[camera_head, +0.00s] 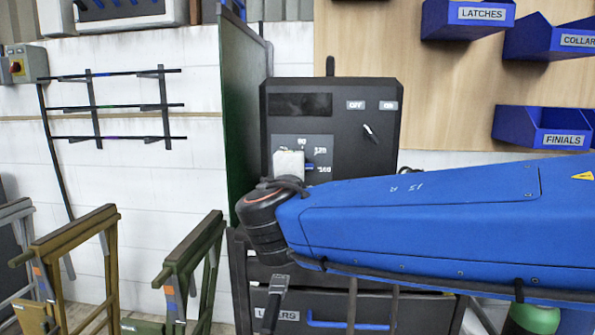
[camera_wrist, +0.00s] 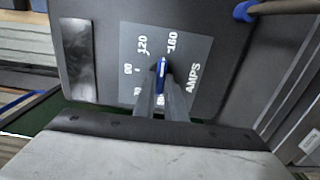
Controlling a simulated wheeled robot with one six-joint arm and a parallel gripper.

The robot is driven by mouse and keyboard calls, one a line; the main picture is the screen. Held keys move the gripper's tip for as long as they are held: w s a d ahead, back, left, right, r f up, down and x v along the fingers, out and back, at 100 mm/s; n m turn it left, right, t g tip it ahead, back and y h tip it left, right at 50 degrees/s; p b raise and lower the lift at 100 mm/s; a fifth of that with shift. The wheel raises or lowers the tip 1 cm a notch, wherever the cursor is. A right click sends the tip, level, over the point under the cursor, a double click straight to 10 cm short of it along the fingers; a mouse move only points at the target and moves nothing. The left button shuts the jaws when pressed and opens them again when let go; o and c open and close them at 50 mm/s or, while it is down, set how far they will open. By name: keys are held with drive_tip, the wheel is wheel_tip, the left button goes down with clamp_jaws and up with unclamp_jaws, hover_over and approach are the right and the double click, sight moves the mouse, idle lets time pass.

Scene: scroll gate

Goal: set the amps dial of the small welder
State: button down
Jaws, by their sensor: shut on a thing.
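The small welder (camera_head: 335,105) is a black box in the head view, with a dark display and OFF and ON labels beside a lever switch. Its grey amps plate (camera_wrist: 205,60) carries the figures 80, 120 and 160. The blue amps dial (camera_wrist: 161,72) is a narrow bar, its visible end towards 160, though its exact setting is unclear. My gripper (camera_wrist: 163,88) is shut on the dial, one finger on each side. In the head view the light grey gripper body covers part of the plate, and the fingertips are hidden.
A green panel (camera_head: 243,100) stands close left of the welder. Below is a dark drawer cabinet (camera_head: 390,312) with a blue handle. Gate-like frames (camera_head: 75,250) stand at the lower left. Blue labelled bins (camera_head: 540,127) hang on the board at right.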

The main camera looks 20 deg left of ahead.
drive_tip(key=shift+m, duration=1)
drive_tip(key=c, duration=1.8)
unclamp_jaws()
drive_tip(key=v, duration=1.7)
drive_tip(key=shift+s, duration=0.2)
